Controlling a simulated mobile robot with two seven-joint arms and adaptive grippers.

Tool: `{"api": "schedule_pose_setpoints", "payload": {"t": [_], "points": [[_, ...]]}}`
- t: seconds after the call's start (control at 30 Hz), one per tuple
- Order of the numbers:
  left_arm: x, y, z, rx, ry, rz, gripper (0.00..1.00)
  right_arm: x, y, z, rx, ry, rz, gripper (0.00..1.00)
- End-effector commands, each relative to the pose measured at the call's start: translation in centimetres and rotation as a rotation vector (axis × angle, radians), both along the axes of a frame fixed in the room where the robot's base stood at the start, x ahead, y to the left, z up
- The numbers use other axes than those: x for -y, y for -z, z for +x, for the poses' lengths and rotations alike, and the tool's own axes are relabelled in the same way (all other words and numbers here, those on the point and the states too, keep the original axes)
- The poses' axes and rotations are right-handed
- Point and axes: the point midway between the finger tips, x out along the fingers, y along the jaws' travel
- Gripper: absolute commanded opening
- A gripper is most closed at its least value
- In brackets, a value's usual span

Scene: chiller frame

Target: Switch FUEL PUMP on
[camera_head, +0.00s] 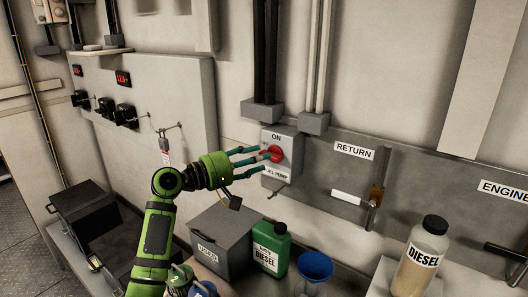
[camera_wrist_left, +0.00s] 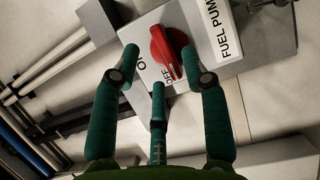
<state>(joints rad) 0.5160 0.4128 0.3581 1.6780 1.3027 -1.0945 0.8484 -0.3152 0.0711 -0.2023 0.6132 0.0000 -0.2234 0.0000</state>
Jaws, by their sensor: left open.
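The FUEL PUMP switch is a light grey box (camera_head: 283,143) on the wall with a red rotary knob (camera_head: 275,153). ON is printed at the box's top and FUEL PUMP at its bottom. In the left wrist view the red knob (camera_wrist_left: 165,48) sits on the box (camera_wrist_left: 205,28), with one handle end beside the OFF mark. My left gripper (camera_head: 262,158) is open, its fingers reaching toward the knob from the left. In the wrist view the fingers (camera_wrist_left: 159,58) spread on both sides of the knob, a third below it; contact is unclear. My right gripper is out of view.
Below the switch stand a grey lidded bin (camera_head: 222,236), a green diesel can (camera_head: 272,250) and a blue funnel (camera_head: 314,265). A diesel bottle (camera_head: 420,260) stands at right. A RETURN valve handle (camera_head: 350,198) juts out right of the switch.

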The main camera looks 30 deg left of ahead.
Motion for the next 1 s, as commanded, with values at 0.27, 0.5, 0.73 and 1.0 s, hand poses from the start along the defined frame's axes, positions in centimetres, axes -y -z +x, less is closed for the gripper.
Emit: {"api": "schedule_pose_setpoints", "payload": {"t": [0.27,0.5,0.73,1.0], "points": [[1.0,0.0,1.7,0.0,-0.001,0.002,0.45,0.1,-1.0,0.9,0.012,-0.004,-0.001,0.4],[1.0,0.1,1.7,0.0,-0.001,0.004,0.33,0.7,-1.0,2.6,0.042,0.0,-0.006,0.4],[1.0,0.1,1.7,0.0,-0.001,0.004,0.0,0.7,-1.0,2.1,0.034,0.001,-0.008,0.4],[1.0,0.1,1.7,0.004,-0.001,0.03,0.0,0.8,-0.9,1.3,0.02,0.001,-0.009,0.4]]}}
